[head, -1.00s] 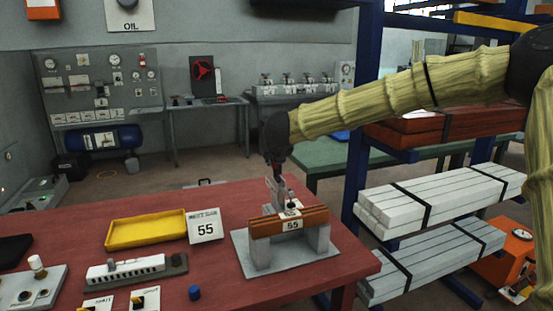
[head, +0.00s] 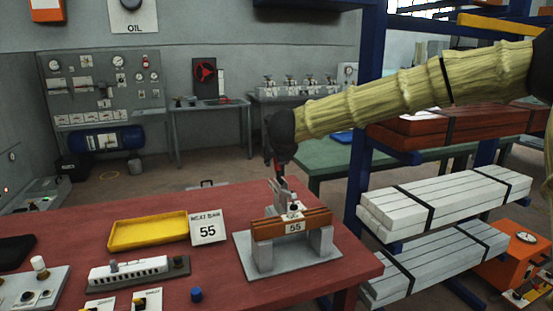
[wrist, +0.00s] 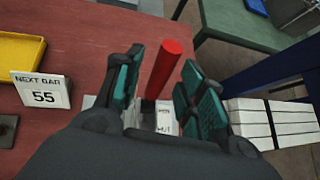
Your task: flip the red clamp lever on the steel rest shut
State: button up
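The steel rest (head: 262,262) is a grey plate with two blocks on the red table. A copper-brown bar (head: 266,228) labelled 55 lies across the blocks. A grey clamp (head: 279,192) stands up behind the bar. The red clamp lever (wrist: 166,66) shows in the wrist view as a red cylinder between the finger pads, with gaps visible on both sides. My gripper (wrist: 160,88) is open around it. In the head view my gripper (head: 277,158) hangs above the clamp and hides most of the lever.
A "NEXT BAR 55" card (head: 208,228) and a yellow tray (head: 148,232) stand left of the rest. A blue cap (head: 196,294) lies in front. A blue rack (head: 366,130) with strapped white bars (head: 440,200) stands close on the right.

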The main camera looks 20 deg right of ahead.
jog(key=v, duration=0.9)
